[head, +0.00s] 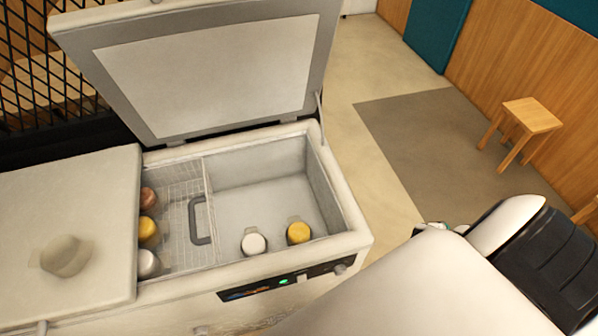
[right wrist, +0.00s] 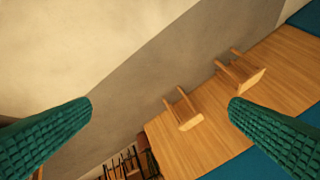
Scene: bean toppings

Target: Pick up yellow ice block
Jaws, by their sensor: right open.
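An open chest freezer (head: 355,243) stands in the middle of the head view. A yellow ice block (head: 298,232) sits at the near side of its right compartment, beside a white block (head: 253,242). Another yellow block (head: 147,229) lies in the wire basket on the left, between a brown block (head: 147,198) and a silver-white block (head: 147,263). In the right wrist view my right gripper (right wrist: 160,107) shows two teal ridged fingers, spread wide with nothing between them. It is away from the freezer, facing the floor and stools. My left gripper is not in view.
The freezer's raised lid (head: 205,75) stands up behind the opening. A grey handle (head: 200,220) sits beside the wire basket (head: 180,195). The left lid (head: 70,215) is closed. A wooden stool (head: 530,118) stands far right; the floor between is clear.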

